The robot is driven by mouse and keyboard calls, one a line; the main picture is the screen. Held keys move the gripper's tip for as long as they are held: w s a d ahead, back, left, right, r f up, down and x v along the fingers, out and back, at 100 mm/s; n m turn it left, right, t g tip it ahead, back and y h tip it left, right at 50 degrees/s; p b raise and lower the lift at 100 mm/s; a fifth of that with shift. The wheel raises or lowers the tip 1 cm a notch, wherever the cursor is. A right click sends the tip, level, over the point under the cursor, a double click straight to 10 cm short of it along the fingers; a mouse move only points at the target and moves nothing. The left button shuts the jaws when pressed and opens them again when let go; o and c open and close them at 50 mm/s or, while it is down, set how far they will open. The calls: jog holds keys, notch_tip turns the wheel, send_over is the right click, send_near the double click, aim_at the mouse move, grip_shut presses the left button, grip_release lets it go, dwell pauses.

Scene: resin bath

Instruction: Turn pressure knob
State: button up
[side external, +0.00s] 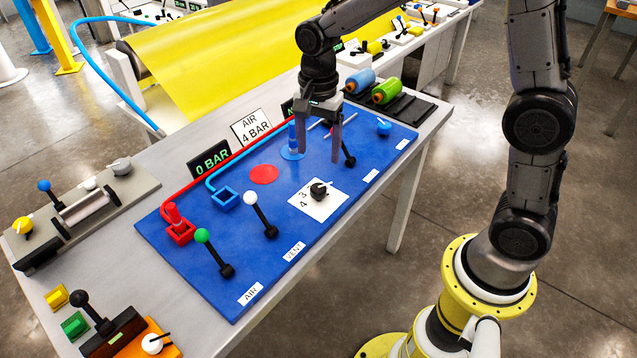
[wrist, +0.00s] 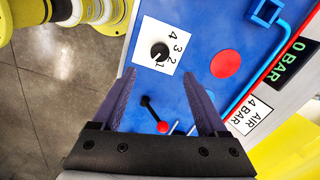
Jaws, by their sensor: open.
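The black pressure knob (side external: 319,191) sits on a white number plate (side external: 304,207) on the blue panel. In the wrist view the knob (wrist: 159,52) shows a light pointer mark near the 1, with 2, 3 and 4 beside it. My gripper (side external: 319,156) is open and empty, above the panel and behind the knob, with its fingers pointing down. In the wrist view the gripper (wrist: 166,82) has its fingers spread, with the knob beyond the tips and apart from them. The display (side external: 211,159) reads 0 BAR. A sign (side external: 251,127) reads AIR 4 BAR.
A red-ball lever (wrist: 155,115) shows between my fingers in the wrist view. White-ball (side external: 260,215) and green-ball (side external: 214,252) levers stand left of the knob. A blue upright fitting (side external: 292,142) is near my left finger. The panel around the number plate is mostly clear.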

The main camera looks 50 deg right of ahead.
aim_at(319, 187)
notch_tip(319, 187, down, 11)
jog(key=shift+r, duration=0.15)
jog(key=shift+c, duration=0.2)
grip_shut()
dwell(0.3)
